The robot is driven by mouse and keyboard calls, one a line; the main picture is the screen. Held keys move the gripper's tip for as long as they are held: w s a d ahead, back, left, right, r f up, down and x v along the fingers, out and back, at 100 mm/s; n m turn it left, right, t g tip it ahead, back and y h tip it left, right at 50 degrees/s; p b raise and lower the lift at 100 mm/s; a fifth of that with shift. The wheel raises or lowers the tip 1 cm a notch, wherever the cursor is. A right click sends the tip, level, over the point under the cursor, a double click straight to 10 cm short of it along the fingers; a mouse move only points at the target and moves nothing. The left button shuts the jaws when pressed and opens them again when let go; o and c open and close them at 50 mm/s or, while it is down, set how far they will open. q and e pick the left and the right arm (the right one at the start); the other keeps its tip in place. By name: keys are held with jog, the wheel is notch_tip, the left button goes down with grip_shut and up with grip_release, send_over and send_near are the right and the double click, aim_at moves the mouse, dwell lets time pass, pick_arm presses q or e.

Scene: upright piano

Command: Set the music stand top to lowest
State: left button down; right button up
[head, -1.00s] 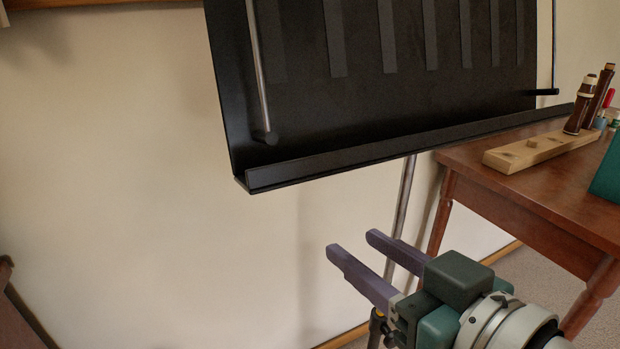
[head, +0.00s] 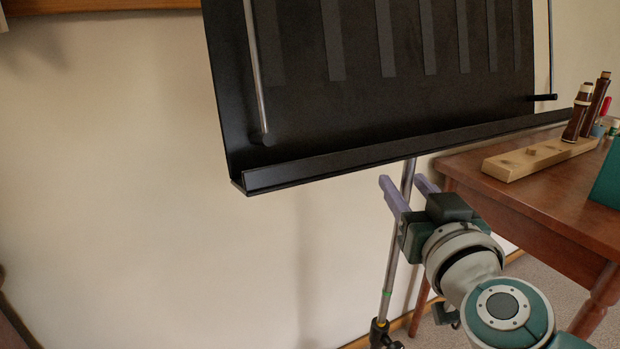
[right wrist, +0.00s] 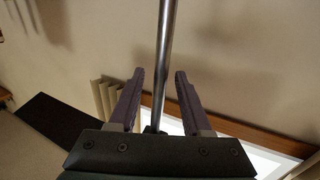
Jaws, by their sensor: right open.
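The black slatted music stand top (head: 390,90) fills the upper middle of the head view, with a ledge along its lower edge. Its thin metal shaft (head: 391,270) runs down from beneath the top to a dark clamp (head: 381,333), with a small green mark above the clamp. My right gripper (head: 405,182) is open and empty just under the ledge, close to the shaft. In the right wrist view the shaft (right wrist: 166,60) appears between the two open fingers (right wrist: 156,88); whether it is fully between them in depth I cannot tell. My left gripper is not in view.
A brown wooden table (head: 540,215) stands to the right of the shaft. It carries a wooden block (head: 525,158) with upright brown pieces (head: 585,112) and a green object (head: 607,180). The wall to the left is clear.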

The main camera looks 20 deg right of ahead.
jog(key=shift+w, duration=0.25)
grip_shut()
dwell(1.4)
